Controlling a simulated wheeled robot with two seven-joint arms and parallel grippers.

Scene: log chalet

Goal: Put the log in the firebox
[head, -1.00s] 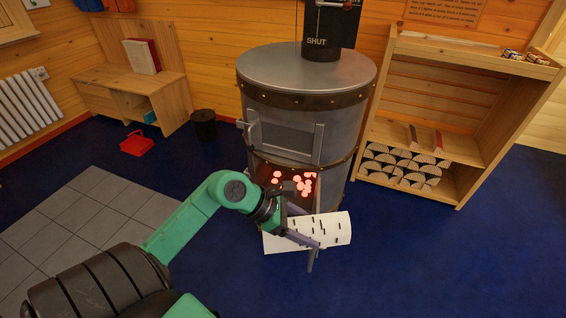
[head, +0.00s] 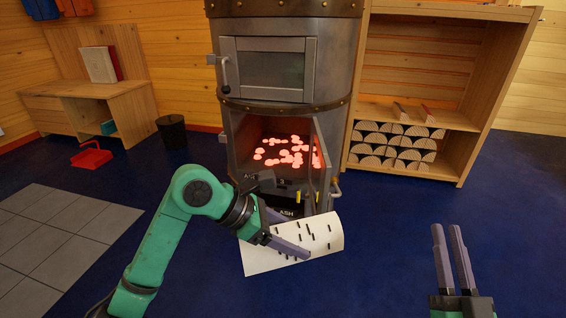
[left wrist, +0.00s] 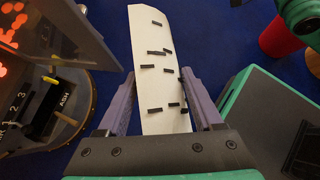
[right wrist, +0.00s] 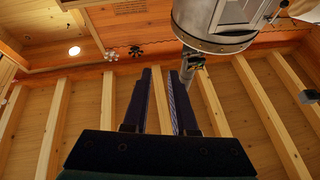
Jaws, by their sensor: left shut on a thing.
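A white birch log (head: 318,238) with dark marks is held low in front of the stove, below the firebox. My left gripper (head: 290,240) is shut on it. The left wrist view shows the log (left wrist: 160,75) lying lengthwise between the two fingers. The firebox (head: 285,152) glows with red embers behind a lower opening. Its door (head: 322,165) stands open, swung out at the right side of the opening. My right gripper (head: 452,258) is empty at the lower right, its fingers pointing up with a gap between them. The right wrist view shows its fingers (right wrist: 160,95) apart.
The ash drawer (head: 286,211) is just below the firebox. A wooden shelf (head: 470,135) with stacked half logs (head: 395,145) stands at right. A dark bin (head: 172,132), a red dustpan (head: 91,155) and a desk (head: 130,105) are at left. Blue floor is clear between the log and right gripper.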

